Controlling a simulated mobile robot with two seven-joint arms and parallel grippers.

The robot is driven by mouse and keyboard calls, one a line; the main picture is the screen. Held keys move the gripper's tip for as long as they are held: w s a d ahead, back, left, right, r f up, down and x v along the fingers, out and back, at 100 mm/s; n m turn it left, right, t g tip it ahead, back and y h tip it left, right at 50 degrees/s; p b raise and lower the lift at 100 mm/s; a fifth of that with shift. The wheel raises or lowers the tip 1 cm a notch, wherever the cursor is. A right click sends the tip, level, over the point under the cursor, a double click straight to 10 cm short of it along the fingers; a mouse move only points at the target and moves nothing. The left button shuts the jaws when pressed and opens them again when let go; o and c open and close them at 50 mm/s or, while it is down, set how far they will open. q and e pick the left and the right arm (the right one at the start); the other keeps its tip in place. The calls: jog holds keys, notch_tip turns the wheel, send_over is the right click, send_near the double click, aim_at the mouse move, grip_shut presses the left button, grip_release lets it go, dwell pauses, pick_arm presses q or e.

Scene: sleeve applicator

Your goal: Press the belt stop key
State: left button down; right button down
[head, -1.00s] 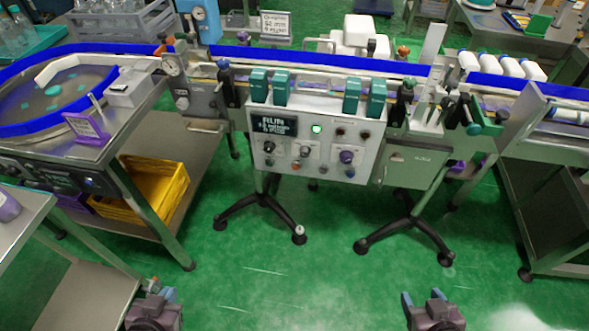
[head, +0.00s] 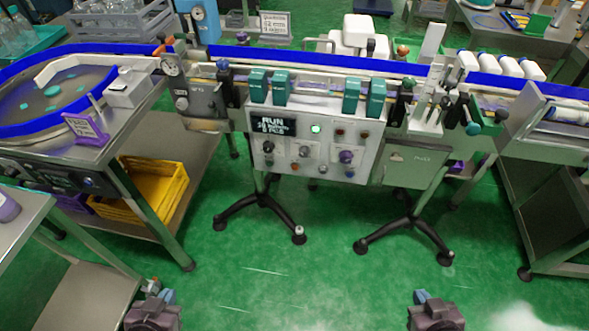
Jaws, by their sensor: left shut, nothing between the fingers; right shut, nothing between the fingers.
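The control panel (head: 330,150) is a pale box on the front of the conveyor (head: 320,66). It carries a dark display (head: 273,125) that seems to read RUN, a lit green lamp or button (head: 315,128), dark knobs and several small buttons. A purple knob (head: 346,156) is at its right. Labels are too small to read, so I cannot tell which one is the belt stop key. My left gripper (head: 166,296) is shut and empty at the bottom left. My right gripper (head: 421,296) is shut and empty at the bottom right. Both are well apart from the panel.
A steel table with a blue-rimmed turntable (head: 40,128) stands at left, with a yellow crate (head: 165,190) below. Black-footed stands (head: 262,207) support the conveyor. A steel table (head: 560,155) is at right. The green floor (head: 300,275) between my grippers and the panel is clear.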

pick_arm(q)
jog(key=shift+w, duration=0.1)
pick_arm(e)
jog(key=shift+w+r, duration=0.15)
jog(key=shift+w, duration=0.15)
dwell(0.4)
